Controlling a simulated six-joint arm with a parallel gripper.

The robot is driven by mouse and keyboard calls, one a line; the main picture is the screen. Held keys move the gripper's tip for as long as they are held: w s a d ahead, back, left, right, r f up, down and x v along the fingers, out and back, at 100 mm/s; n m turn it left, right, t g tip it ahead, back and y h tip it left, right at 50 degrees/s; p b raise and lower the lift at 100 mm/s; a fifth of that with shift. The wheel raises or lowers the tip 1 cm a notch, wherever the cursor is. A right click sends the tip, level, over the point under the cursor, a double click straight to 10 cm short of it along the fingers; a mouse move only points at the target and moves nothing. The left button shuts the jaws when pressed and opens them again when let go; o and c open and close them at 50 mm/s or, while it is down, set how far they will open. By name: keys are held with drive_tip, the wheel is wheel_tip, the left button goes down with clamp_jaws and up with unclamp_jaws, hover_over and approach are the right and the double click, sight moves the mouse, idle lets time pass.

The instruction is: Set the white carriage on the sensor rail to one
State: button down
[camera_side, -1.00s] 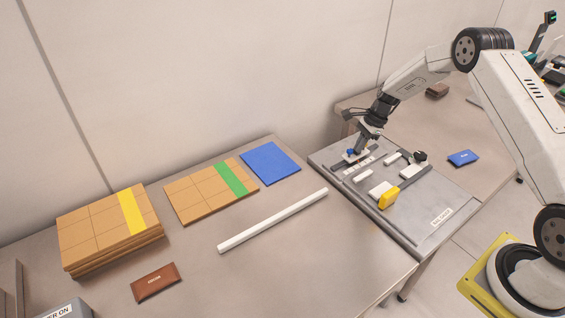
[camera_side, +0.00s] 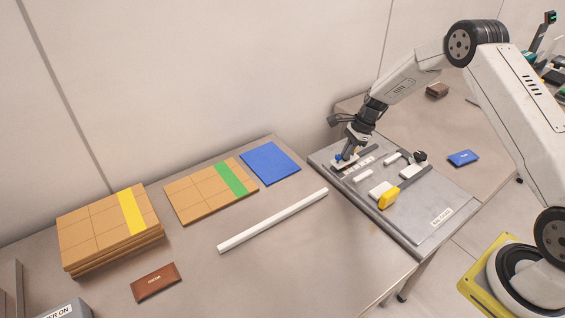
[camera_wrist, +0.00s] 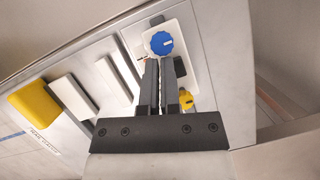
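The white carriage (camera_side: 345,163) is a small white plate with a blue knob (camera_side: 339,157) and a yellow knob, standing on the sensor rail (camera_side: 368,150) at the far left of the grey board. It also shows in the wrist view (camera_wrist: 190,35), with the blue knob (camera_wrist: 158,43) ahead of my fingers and the yellow knob (camera_wrist: 186,98) to their right. My gripper (camera_wrist: 160,65) is down at the carriage between the knobs, its two dark fingers nearly together. The exact contact is hidden by the fingers. Small printed marks (camera_side: 359,166) lie beside the rail; I cannot read them.
The grey board (camera_side: 400,235) also bears white blocks (camera_side: 362,176) and a yellow block (camera_side: 389,198). A long white bar (camera_side: 273,221), a blue sheet (camera_side: 270,163) and tan panels (camera_side: 108,225) lie on the table to the left.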

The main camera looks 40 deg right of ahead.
sight(357, 158)
drive_tip(key=w+v, duration=0.1)
drive_tip(key=v, duration=0.9)
drive_tip(key=shift+s, duration=0.45)
drive_tip(key=shift+d, duration=0.1)
drive_tip(key=s+a+r+n+h, duration=0.2)
drive_tip(key=s+a+n, duration=0.5)
drive_tip(key=s+n, duration=0.3)
drive_tip(key=s+a+r+n+t+h, duration=0.1)
drive_tip(key=s+a+r+n+h, duration=0.1)
drive_tip(key=s+a+n, duration=0.6)
drive_tip(key=s+r+n, duration=0.1)
drive_tip(key=s+n, duration=0.2)
drive_tip(key=s, duration=0.1)
drive_tip(key=shift+s, duration=0.35)
drive_tip(key=shift+a+r, duration=0.1)
drive_tip(key=shift+a, duration=0.05)
